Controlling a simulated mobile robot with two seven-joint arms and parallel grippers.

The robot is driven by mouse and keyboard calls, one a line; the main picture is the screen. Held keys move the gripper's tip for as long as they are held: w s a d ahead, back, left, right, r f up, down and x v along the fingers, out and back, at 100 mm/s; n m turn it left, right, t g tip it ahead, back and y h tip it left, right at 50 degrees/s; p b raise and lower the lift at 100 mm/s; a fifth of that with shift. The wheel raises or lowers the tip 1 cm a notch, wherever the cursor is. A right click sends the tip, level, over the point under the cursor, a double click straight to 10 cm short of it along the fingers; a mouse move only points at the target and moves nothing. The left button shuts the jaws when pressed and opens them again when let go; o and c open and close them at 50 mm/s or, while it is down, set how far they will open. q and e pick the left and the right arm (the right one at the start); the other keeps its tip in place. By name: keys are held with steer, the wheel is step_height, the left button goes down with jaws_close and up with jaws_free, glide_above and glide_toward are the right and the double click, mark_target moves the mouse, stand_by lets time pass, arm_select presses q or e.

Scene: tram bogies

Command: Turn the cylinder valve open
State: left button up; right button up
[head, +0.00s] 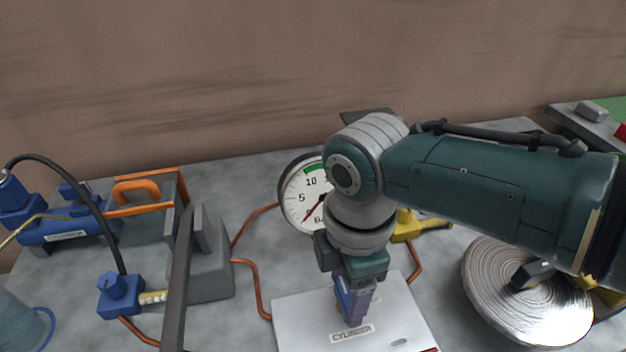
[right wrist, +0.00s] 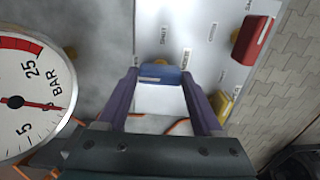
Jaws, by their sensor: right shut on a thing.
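A pale valve panel (head: 296,310) lies on the bench at the bottom centre of the head view, with a label reading CYLINDER (head: 352,333). My right gripper (head: 355,308) points down at the panel just behind this label. In the right wrist view its two purple fingers are shut on a blue valve handle (right wrist: 160,74), one on each side. In the head view the fingers largely hide the handle, so its turn angle is hard to tell. My left gripper is not in view.
A round pressure gauge (head: 305,196) stands behind the panel, its red needle pointing low on the scale. A red handle (right wrist: 254,38) and a yellow part (right wrist: 222,104) are near the blue handle. A grey block (head: 207,268) and a blue pump (head: 70,230) are left; a silver disc (head: 500,290) is right.

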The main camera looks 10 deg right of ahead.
mark_target(346, 294)
stand_by(0.3)
steer(key=o, duration=1.4)
steer(key=shift+c, duration=0.2)
step_height(346, 294, up, 10)
steer(key=p, duration=0.4)
